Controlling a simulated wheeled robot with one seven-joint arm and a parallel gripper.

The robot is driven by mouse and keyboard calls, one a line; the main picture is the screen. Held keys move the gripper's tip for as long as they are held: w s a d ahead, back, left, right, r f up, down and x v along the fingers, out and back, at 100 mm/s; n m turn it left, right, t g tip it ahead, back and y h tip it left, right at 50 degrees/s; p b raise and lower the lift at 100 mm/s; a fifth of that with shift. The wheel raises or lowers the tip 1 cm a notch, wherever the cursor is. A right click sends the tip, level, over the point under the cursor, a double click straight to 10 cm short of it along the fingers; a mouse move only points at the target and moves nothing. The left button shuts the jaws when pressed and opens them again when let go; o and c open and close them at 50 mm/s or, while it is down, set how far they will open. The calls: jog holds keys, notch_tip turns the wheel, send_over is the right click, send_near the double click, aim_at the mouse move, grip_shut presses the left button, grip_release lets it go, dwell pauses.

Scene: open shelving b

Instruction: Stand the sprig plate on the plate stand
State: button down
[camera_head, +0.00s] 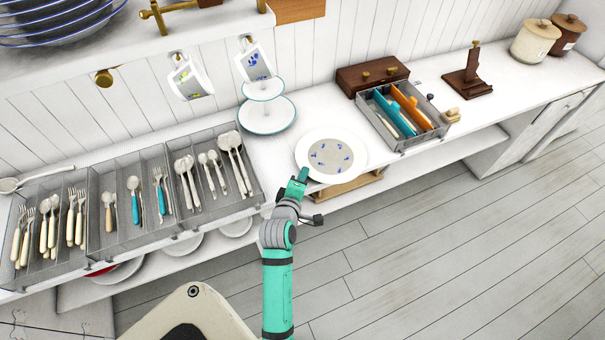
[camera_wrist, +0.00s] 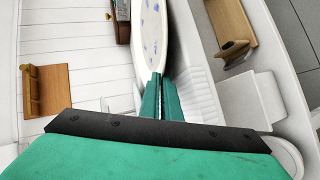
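The sprig plate (camera_head: 330,153) is white with a grey centre and small blue sprigs. It is at the front edge of the counter in the head view and narrow, seen obliquely, in the wrist view (camera_wrist: 152,38). My gripper (camera_head: 302,176) is at the plate's near left rim. In the wrist view its two green fingers (camera_wrist: 161,92) are close together with the rim between them, shut on it. The plate stand (camera_head: 473,78), a dark brown wooden base with an upright, is at the right on the counter and looks empty.
A grey caddy (camera_head: 402,113) with orange and blue items and a dark wooden box (camera_head: 371,74) stand between plate and stand. A tiered stand (camera_head: 267,112) and cutlery trays (camera_head: 130,205) are at left. Canisters (camera_head: 535,41) are at far right. The counter around the stand's front is clear.

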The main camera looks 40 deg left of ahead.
jog(key=c, duration=1.9)
grip_release()
jog(key=shift+s+f, duration=0.1)
jog(key=v, duration=1.1)
jog(key=shift+a+r, duration=0.1)
jog(key=shift+r, duration=0.2)
jog(key=shift+w, duration=0.25)
